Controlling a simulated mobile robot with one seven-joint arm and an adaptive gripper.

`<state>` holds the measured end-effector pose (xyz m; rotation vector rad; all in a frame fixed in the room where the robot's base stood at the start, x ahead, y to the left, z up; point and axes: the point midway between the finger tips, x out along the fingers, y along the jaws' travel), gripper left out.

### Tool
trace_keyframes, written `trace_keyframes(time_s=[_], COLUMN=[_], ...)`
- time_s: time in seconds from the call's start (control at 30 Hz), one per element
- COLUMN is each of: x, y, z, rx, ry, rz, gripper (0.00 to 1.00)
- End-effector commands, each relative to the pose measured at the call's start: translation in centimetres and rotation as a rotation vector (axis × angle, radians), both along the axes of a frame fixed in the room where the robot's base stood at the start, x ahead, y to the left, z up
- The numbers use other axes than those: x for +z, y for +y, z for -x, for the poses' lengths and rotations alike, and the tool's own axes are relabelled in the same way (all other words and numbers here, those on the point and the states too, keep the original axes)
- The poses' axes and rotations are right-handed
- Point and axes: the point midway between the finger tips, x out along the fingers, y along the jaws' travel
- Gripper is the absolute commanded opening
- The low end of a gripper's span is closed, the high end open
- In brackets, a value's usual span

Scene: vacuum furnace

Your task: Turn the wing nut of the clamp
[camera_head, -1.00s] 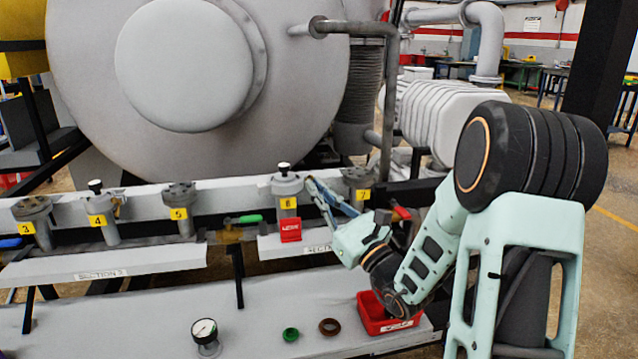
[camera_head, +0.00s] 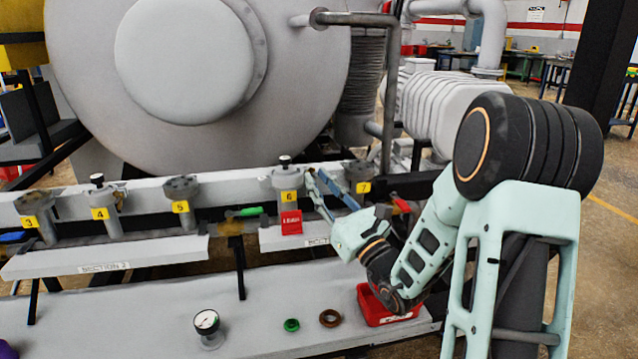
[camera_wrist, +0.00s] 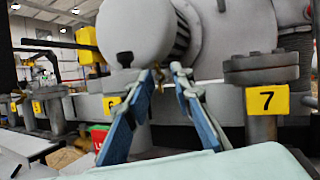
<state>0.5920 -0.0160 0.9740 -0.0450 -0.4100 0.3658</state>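Port 6 (camera_head: 287,181) is a grey flanged post with a black-topped fitting and a yellow label. It also shows in the wrist view, where its label (camera_wrist: 111,104) is partly behind my left finger. I cannot make out a clamp or wing nut clearly in either view. My gripper (camera_head: 316,175) is just right of port 6, with its blue fingers pointing up and back. Port 7 (camera_wrist: 262,72) stands to the right of the fingers.
More ports, such as port 5 (camera_head: 182,206), line the rail to the left. A red tag (camera_head: 291,222) hangs below port 6. A red bin (camera_head: 372,310), a gauge (camera_head: 207,322), a green ring (camera_head: 291,325) and a brown ring (camera_head: 330,318) are on the lower shelf.

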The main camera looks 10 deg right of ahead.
Motion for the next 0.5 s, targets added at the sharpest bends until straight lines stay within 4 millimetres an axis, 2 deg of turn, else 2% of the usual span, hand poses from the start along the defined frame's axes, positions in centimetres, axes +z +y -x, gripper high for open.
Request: trace_keyframes(time_s=[0.27,0.5], x=[-0.1,-1.3], y=[0.0,-1.2], z=[0.2,2.7], rx=[0.002,-0.001], ry=[0.000,0.003], rz=[0.000,-0.002], gripper=[0.22,0.22])
